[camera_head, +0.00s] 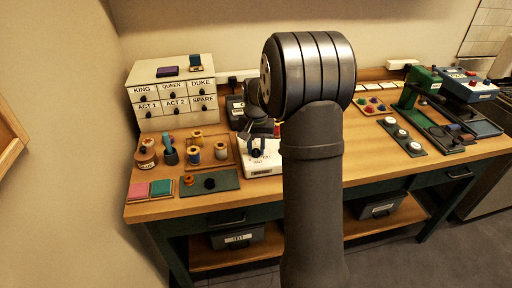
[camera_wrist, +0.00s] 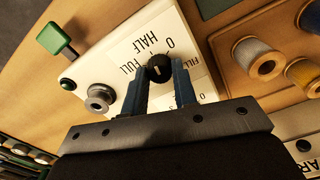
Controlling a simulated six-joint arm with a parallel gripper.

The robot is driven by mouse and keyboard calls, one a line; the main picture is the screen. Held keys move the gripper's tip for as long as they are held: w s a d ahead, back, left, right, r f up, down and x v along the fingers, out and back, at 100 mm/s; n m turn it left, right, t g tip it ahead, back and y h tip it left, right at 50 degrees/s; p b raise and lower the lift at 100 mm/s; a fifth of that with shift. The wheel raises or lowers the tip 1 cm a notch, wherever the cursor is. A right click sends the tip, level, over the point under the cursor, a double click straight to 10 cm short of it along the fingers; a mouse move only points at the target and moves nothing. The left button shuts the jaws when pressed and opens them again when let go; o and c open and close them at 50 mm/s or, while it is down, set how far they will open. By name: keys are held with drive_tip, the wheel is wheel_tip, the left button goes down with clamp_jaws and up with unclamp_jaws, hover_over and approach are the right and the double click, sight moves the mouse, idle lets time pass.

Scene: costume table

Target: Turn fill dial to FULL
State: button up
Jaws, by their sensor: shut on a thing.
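The white fill unit (camera_wrist: 100,70) lies under my gripper in the wrist view, its panel marked 0, HALF, FULL and FILL. The black fill dial (camera_wrist: 158,66) stands on that panel and carries a pale pointer line. My gripper (camera_wrist: 159,76) has its two blue-grey fingers on either side of the dial, shut on it. I cannot tell for certain which mark the pointer meets. In the head view the white unit (camera_head: 262,168) sits at the table's front middle, partly hidden by my arm, with the dark dial (camera_head: 256,153) below my gripper.
A green lever (camera_wrist: 54,39), a green button (camera_wrist: 67,84) and a grey metal knob (camera_wrist: 98,98) are on the unit's left in the wrist view. Thread spools (camera_head: 221,151) stand left of the unit. A labelled drawer cabinet (camera_head: 172,118) is behind; a green press (camera_head: 418,88) stands right.

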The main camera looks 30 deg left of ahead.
sight(256, 150)
drive_tip(key=n, duration=1.3)
drive_tip(key=shift+n, duration=0.4)
idle(0.3)
drive_tip(key=o, duration=1)
drive_tip(key=shift+r, duration=0.1)
wheel_tip(256, 150, up, 17)
drive_tip(key=shift+r, duration=0.15)
wheel_tip(256, 150, down, 18)
drive_tip(key=shift+r, duration=0.2)
idle(0.5)
